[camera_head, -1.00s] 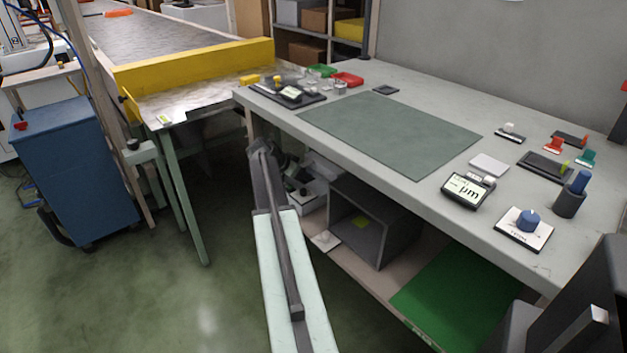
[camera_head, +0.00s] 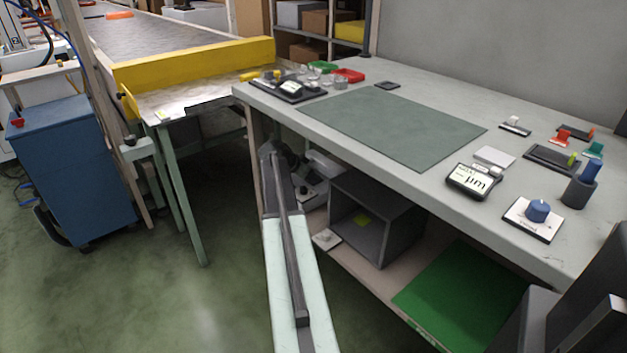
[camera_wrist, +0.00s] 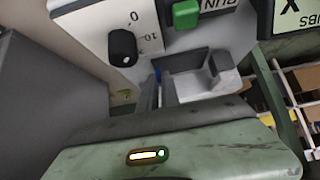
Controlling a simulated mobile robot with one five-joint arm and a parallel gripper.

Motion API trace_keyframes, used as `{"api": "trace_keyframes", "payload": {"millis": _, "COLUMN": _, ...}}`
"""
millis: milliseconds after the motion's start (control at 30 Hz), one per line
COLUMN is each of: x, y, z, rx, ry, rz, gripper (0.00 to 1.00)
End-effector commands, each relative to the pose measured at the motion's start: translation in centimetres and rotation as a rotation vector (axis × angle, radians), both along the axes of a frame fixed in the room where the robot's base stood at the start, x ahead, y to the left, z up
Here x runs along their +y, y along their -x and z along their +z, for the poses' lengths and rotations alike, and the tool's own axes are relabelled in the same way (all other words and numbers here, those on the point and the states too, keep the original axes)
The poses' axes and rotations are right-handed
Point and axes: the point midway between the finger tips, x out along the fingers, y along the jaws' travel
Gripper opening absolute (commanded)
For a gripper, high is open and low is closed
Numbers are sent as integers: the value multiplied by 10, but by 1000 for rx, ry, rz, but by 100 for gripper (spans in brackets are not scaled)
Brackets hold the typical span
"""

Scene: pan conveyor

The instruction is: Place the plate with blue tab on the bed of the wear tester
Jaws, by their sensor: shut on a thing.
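My gripper (camera_wrist: 157,92) shows in the wrist view with its two grey fingers close together. A dark flat surface beside the tab may be the plate; I cannot tell for sure. The white wear tester (camera_wrist: 92,28) is just beyond, with a black dial and a green button. Its pale bed area (camera_wrist: 205,84) lies right of the fingers. In the head view the tester (camera_head: 312,190) is partly hidden under the bench behind my arm, and the fingertips cannot be made out.
A dark grey open box (camera_head: 375,225) stands right of the tester on the lower shelf. The bench top (camera_head: 440,95) is above, with a green mat, a µm gauge and small tabbed plates. A green mat (camera_head: 455,295) covers the shelf at right.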

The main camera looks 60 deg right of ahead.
Motion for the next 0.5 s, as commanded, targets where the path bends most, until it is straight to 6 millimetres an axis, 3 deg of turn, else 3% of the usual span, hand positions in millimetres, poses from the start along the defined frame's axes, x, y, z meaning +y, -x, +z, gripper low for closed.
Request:
{"api": "trace_keyframes", "payload": {"millis": 67, "x": 0, "y": 0, "z": -4, "rx": 0, "ry": 0, "rz": 0, "gripper": 0}}
{"api": "trace_keyframes", "payload": {"millis": 167, "x": 0, "y": 0, "z": -2, "rx": 0, "ry": 0, "rz": 0, "gripper": 28}}
{"api": "trace_keyframes", "payload": {"millis": 500, "x": -1, "y": 1, "z": 1, "rx": 0, "ry": 0, "rz": -1, "gripper": 28}}
